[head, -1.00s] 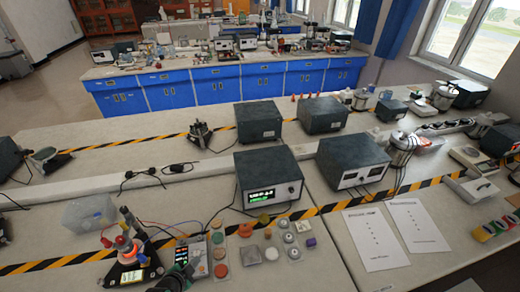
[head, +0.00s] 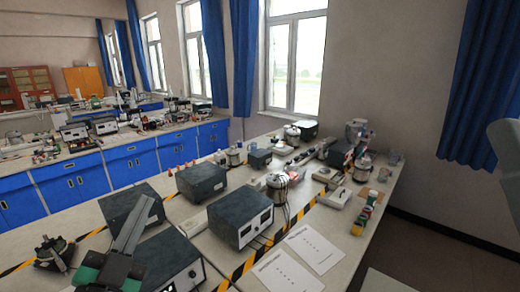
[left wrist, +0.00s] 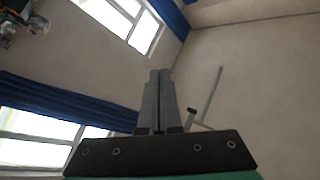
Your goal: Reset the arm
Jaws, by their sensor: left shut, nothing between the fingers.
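My left gripper (head: 148,203) shows at the lower left of the head view, raised in front of the bench with its grey fingers pointing up. The fingers lie together, shut and empty. In the left wrist view the same shut fingers (left wrist: 159,74) point up toward a bare wall and windows, with nothing between them. My right gripper is not seen in either view. A smooth grey part at the right edge of the head view may be my own arm.
The bench (head: 345,229) holds dark instrument boxes, one (head: 241,217) near the middle, and metal pots (head: 277,187). Paper sheets (head: 287,267) lie at its front. Striped tape (head: 247,265) runs along it. Open floor (head: 425,225) lies to the right.

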